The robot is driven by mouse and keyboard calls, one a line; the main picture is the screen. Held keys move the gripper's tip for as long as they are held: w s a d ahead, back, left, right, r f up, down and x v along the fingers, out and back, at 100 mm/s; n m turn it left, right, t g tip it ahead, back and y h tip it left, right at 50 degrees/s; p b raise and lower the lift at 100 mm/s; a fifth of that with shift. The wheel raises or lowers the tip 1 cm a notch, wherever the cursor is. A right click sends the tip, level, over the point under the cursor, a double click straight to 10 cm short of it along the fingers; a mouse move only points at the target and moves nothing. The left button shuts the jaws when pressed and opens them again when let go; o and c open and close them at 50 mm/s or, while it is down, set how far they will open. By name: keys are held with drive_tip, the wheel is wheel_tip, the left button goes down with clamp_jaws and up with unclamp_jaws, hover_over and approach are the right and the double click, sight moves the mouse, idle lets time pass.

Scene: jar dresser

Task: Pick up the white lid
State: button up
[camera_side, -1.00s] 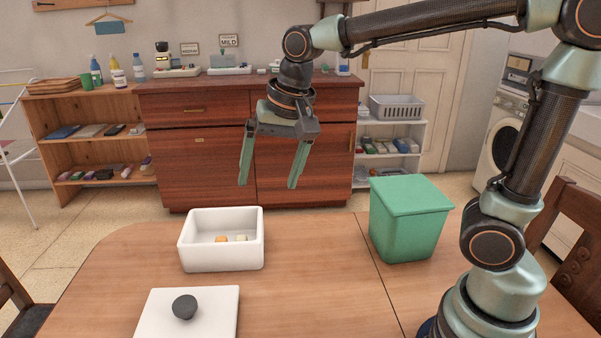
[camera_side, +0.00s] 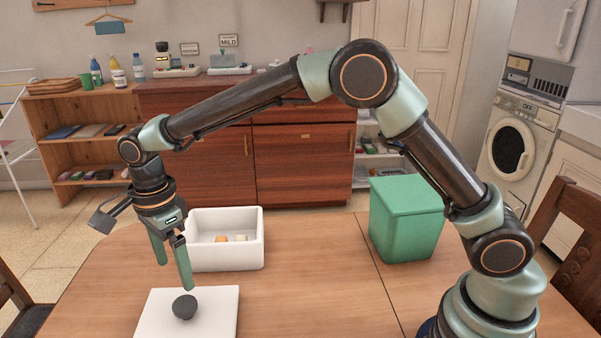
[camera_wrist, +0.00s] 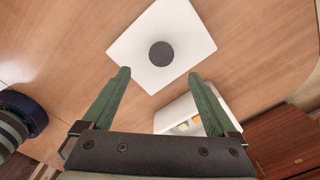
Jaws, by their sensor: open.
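The white lid (camera_side: 212,313) is a flat square plate with a dark round knob (camera_side: 184,307) on top. It lies flat on the table in front of the white box. In the wrist view the lid (camera_wrist: 190,25) and its knob (camera_wrist: 161,54) sit just ahead of my fingertips, about midway between them. My gripper (camera_side: 174,276) is open and empty, pointing down above the back part of the lid. It also shows in the wrist view (camera_wrist: 158,75), with its two green fingers spread apart.
An open white box (camera_side: 225,257) with small orange and pale items inside stands right behind my gripper. A green lidded bin (camera_side: 405,220) stands farther right on the table. The table (camera_side: 310,290) between lid and bin is clear.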

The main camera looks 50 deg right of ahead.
sight(184, 304)
wheel_tip(184, 304, down, 9)
drive_tip(key=shift+w+f, duration=0.1)
drive_tip(key=shift+f, duration=0.1)
clamp_jaws()
idle(0.5)
